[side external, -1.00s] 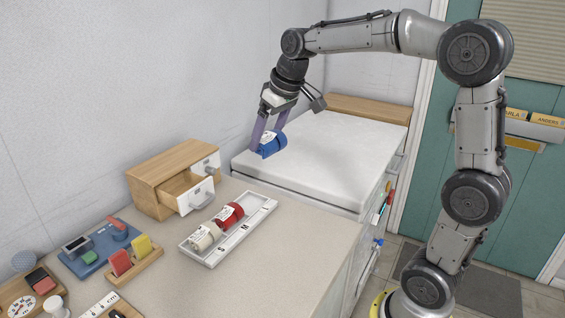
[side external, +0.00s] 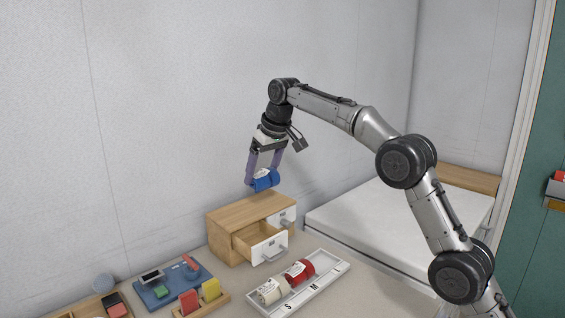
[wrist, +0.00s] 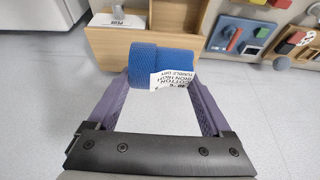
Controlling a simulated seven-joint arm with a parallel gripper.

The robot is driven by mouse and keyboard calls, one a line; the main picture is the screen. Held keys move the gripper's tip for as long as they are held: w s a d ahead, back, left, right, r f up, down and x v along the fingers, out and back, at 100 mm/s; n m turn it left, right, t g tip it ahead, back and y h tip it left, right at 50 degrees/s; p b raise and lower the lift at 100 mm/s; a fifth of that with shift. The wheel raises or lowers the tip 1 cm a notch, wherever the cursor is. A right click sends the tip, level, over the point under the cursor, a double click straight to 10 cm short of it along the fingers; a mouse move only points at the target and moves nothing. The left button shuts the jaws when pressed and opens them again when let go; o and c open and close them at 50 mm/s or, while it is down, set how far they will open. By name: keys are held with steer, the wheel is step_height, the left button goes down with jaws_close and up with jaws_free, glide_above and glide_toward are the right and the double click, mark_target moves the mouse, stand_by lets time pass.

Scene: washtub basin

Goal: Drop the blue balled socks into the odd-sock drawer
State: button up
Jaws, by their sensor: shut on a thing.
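The blue balled socks (side external: 265,181) are a rolled blue bundle with a white printed label. My gripper (side external: 263,178) is shut on them, one finger at each side, and holds them in the air above the wooden drawer box (side external: 228,213). The wrist view shows the blue roll (wrist: 150,60) at the fingertips, covering part of the box. One white-fronted drawer (side external: 268,249) is pulled open. Another white front (side external: 288,216) beside it looks shut. I cannot read which drawer is for odd socks. The socks are above the box, clear of the open drawer.
A pale tray (side external: 325,284) with a red roll (side external: 300,271) and a cream roll (side external: 273,290) lies in front of the box. A blue stand (side external: 172,288) and colored blocks (side external: 200,296) sit to the left. A white-topped surface (side external: 390,225) is at the right.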

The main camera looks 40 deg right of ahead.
steer(key=shift+w+a+f, duration=0.1)
steer(key=shift+a+f, duration=0.15)
steer(key=shift+f, duration=0.25)
steer(key=shift+w+a+f, duration=0.1)
steer(key=shift+a+f, duration=0.15)
steer(key=shift+f, duration=2.95)
steer(key=o, duration=1.1)
steer(key=shift+s, duration=0.1)
steer(key=v, duration=1.3)
steer(key=shift+s+r, duration=0.15)
steer(key=shift+r, duration=0.2)
